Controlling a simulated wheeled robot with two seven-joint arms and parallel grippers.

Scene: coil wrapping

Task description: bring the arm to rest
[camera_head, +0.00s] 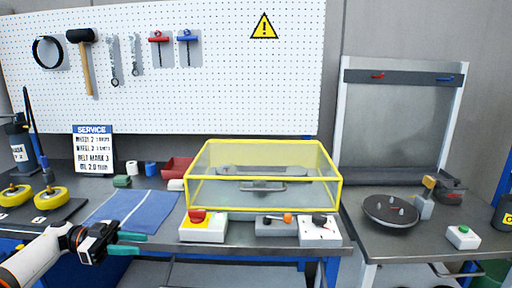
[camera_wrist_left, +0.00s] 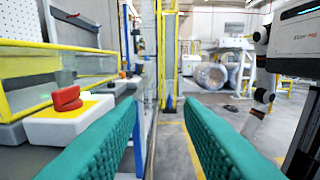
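My left gripper (camera_head: 142,244) reaches in from the lower left in the head view, above the front edge of the workbench and in front of the blue mat. Its two green fingers also show in the left wrist view (camera_wrist_left: 161,108), spread apart with nothing between them. The gripper is open and empty. In the head view my right gripper does not show.
The yellow-framed clear cover (camera_head: 264,172) stands mid-bench. A red-button box (camera_head: 203,227) and switch boxes (camera_head: 319,230) line the front edge. A blue mat (camera_head: 130,213) and yellow wheels (camera_head: 50,198) lie left. A round turntable (camera_head: 391,211) sits on the right bench.

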